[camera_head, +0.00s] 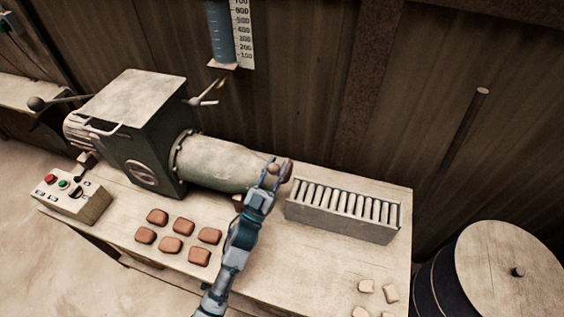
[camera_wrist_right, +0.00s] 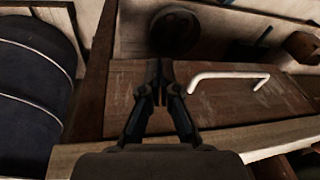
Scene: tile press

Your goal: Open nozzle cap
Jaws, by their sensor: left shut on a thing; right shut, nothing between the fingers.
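The nozzle cap (camera_head: 287,171) is a small reddish-brown piece at the right end of the press's pale barrel (camera_head: 222,165). My left gripper (camera_head: 274,172) is at that end, its fingers shut on the cap and partly covering it. I cannot tell whether the cap is still seated on the nozzle. The press body (camera_head: 142,130) is a grey-green box left of the barrel. My right gripper (camera_wrist_right: 160,82) shows only in the right wrist view, shut and empty, in front of a wooden drawer front with a white handle (camera_wrist_right: 228,76).
A rack of pale rollers (camera_head: 342,213) stands right of the nozzle. Several brown tiles (camera_head: 171,244) lie in front of the press. A control box (camera_head: 72,197) sits at the left, pale chunks (camera_head: 366,286) at the front right. A barrel with a wooden lid (camera_head: 510,262) stands at the right.

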